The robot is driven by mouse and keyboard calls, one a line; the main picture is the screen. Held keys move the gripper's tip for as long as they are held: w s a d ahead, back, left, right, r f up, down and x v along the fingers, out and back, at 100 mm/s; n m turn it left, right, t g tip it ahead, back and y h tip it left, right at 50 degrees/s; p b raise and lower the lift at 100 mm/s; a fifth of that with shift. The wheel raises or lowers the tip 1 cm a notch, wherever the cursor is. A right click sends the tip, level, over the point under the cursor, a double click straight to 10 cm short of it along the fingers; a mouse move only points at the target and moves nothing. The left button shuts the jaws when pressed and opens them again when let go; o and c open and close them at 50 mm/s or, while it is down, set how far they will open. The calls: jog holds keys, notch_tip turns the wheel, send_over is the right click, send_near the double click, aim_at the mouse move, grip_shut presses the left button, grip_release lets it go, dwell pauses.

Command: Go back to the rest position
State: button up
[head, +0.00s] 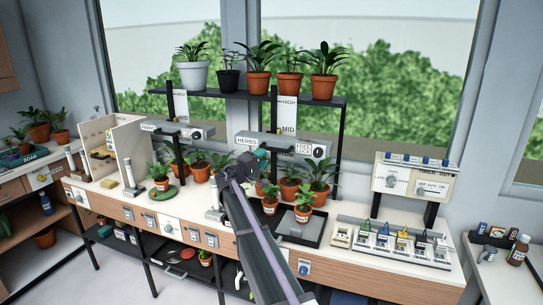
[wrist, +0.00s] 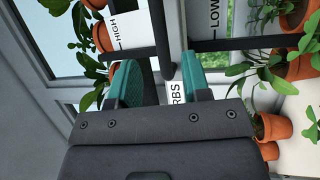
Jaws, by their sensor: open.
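My gripper (head: 256,156) is at the end of my dark arm, which reaches over the middle of the bench in the head view. In the wrist view my gripper (wrist: 160,82) shows two teal fingers spread apart with no object between them. Behind the gap are a dark post (wrist: 160,40) and part of a white label with the letters "RBS" (wrist: 176,95). Potted plants stand close around the gripper, including a terracotta pot (wrist: 272,126) at the right of the wrist view. I cannot tell whether the gripper touches anything.
A black shelf (head: 225,94) carries several potted palms above the bench. A palm on a green saucer (head: 163,194) stands left. A panel with switches (head: 414,178) is at the right.

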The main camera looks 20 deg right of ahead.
jog(key=v, duration=0.2)
jog(key=shift+s+a+f, duration=0.1)
jog(key=shift+s+a, duration=0.05)
jog(key=shift+a, duration=0.2)
jog(key=s+a+f+m+g+y, duration=0.25)
jog(key=s+f+y, duration=0.35)
jog(key=s, duration=0.5)
jog(key=s+a+f+m+g+y, duration=0.15)
jog(key=s+f+g+y, duration=0.25)
jog(key=s+f, duration=0.6)
jog(key=s+a+f+y, duration=0.1)
jog(key=s+a+y, duration=0.1)
jog(key=s+a, duration=0.2)
jog(key=s+a+f+g+y, duration=0.1)
jog(key=s+a+y, duration=0.2)
jog(key=s, duration=0.8)
jog(key=s+a+f+y, duration=0.2)
jog(key=s+a+y, duration=0.1)
jog(key=s+a, duration=0.3)
jog(key=shift+s+a, duration=0.25)
jog(key=shift+s, duration=0.55)
